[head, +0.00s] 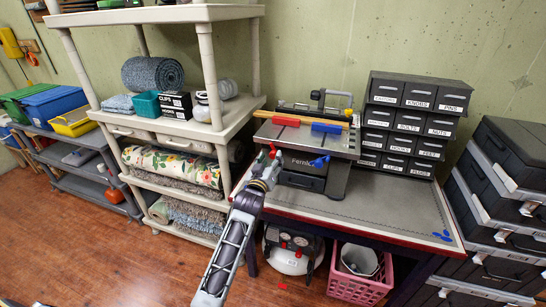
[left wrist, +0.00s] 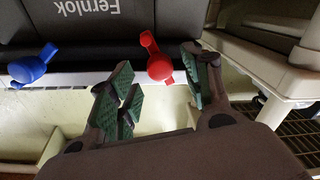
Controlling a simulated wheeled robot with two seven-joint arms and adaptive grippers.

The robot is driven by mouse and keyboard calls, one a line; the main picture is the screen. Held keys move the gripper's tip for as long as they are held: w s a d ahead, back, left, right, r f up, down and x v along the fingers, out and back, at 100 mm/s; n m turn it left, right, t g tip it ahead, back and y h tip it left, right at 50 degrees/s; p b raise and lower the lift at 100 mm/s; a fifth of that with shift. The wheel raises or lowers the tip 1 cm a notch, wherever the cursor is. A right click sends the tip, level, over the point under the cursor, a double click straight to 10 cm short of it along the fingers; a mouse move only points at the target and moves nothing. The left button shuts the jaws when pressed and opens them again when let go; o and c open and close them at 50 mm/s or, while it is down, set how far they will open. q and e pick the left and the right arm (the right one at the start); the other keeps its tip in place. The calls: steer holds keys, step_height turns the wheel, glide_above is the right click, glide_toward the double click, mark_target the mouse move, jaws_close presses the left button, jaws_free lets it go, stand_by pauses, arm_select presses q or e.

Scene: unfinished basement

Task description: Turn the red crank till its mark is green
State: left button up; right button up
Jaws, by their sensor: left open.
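The red crank (head: 272,151) sits low on the front of a dark machine lettered Fernlok (head: 300,161), near its left end. In the left wrist view, which is upside down, the red crank (left wrist: 158,62) has a round knob and a short arm. My left gripper (head: 268,168) is open just in front of it. In the left wrist view the red crank appears between the green-padded fingers of my left gripper (left wrist: 160,88), near their tips; contact cannot be told. No green mark can be made out. My right gripper is out of view.
A blue crank (head: 320,162) sits to the right on the same machine. A red block (head: 287,122) and a blue block (head: 326,127) are on its top. Labelled drawers (head: 414,120) stand behind right; a beige shelf (head: 200,12) stands close on the left. The workbench's right part (head: 400,205) is mostly clear.

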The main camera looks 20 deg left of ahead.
mark_target(273, 156)
arm_select(q)
steer(key=shift+w, duration=1.6)
steer(key=c, duration=1)
steer(key=shift+c, duration=0.2)
